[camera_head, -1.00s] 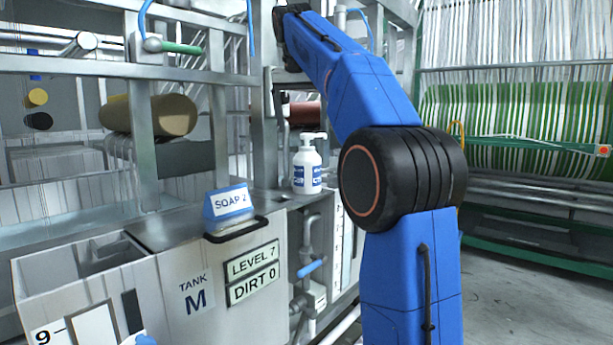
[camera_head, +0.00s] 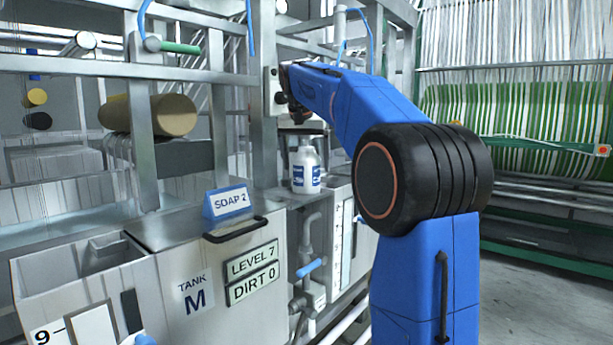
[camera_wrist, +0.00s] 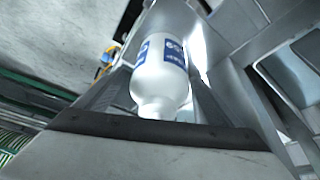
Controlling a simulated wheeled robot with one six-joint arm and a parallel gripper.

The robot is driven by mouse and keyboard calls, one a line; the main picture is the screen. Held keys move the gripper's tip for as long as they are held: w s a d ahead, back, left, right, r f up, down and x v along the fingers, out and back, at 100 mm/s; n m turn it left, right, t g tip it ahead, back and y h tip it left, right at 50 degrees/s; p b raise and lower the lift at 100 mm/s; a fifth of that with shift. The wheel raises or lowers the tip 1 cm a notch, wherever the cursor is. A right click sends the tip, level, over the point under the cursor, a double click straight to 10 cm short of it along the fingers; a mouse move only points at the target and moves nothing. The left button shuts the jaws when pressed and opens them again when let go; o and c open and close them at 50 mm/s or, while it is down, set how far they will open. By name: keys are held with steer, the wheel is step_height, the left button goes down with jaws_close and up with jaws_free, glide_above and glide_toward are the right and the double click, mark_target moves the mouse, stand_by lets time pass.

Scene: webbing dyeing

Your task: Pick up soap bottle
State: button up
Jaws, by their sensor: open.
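The soap bottle (camera_head: 306,172), white with blue-and-white labels, stands upright on a metal ledge (camera_head: 285,198) beside tank M. My gripper (camera_head: 303,118) is just above the bottle in the head view, where the pump top is mostly hidden. In the wrist view the bottle (camera_wrist: 163,75) appears upside down between the two grey fingers of my open gripper (camera_wrist: 158,100). Whether a finger touches it cannot be told.
A steel frame post (camera_head: 262,100) rises close behind. Pipes (camera_head: 308,265) run below the ledge.

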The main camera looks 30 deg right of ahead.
steer(key=shift+w+d+f, duration=0.2)
steer(key=shift+w+f, duration=0.05)
steer(key=shift+f, duration=0.4)
steer(key=shift+c, duration=0.5)
steer(key=c, duration=2)
steer(key=shift+r, duration=0.1)
